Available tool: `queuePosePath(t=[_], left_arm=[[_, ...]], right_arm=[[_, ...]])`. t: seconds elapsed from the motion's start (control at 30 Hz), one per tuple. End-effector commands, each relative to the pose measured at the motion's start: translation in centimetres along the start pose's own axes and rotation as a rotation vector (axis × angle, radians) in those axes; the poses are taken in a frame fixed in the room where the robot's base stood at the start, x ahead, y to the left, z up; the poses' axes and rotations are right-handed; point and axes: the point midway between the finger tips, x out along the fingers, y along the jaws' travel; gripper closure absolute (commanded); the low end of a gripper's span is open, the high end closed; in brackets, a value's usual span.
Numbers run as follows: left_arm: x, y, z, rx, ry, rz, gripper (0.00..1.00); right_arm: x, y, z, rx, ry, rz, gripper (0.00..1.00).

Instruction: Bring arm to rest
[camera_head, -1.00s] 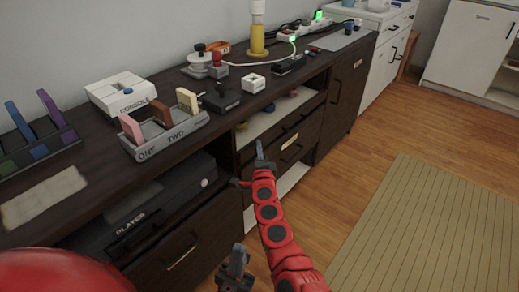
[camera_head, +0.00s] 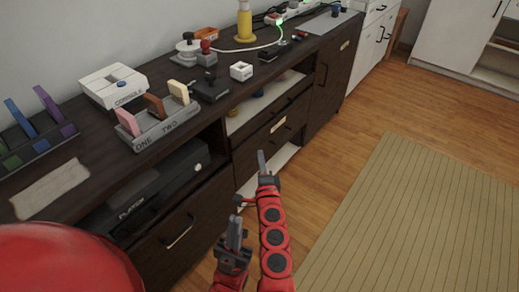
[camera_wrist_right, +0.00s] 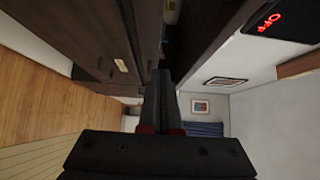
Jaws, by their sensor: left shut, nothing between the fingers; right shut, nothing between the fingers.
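My right gripper (camera_head: 262,165) is the upper one in the head view. It is shut and empty, in front of the dark cabinet's drawers and apart from them. In the right wrist view its closed fingers (camera_wrist_right: 160,95) point away from the camera with nothing between them. My left gripper (camera_head: 235,235) is lower in the head view, close beside my right arm. Its fingers are together and empty, pointing up in the picture.
A long dark cabinet (camera_head: 50,232) runs along the wall. It carries a grey tray (camera_head: 160,130) with upright blocks, a white box (camera_head: 113,86), a joystick and a yellow cylinder (camera_head: 245,24). Open floor and a striped rug (camera_head: 400,215) lie to the right.

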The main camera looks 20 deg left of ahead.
Motion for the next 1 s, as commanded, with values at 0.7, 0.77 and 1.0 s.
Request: queuePosePath(t=[0.7, 0.77, 1.0], left_arm=[[0.1, 0.0, 0.0, 0.000, 0.000, 0.000, 1.00], [0.1, 0.0, 0.0, 0.000, 0.000, 0.000, 1.00], [0.1, 0.0, 0.0, 0.000, 0.000, 0.000, 1.00]], right_arm=[[-10.4, 7.5, -21.4, -0.462, 0.614, 0.123, 1.00], [-13.8, 6.8, -25.2, -0.588, 0.746, 0.112, 1.00], [-28.6, -2.8, -30.9, -1.151, 1.200, -0.149, 1.00]])
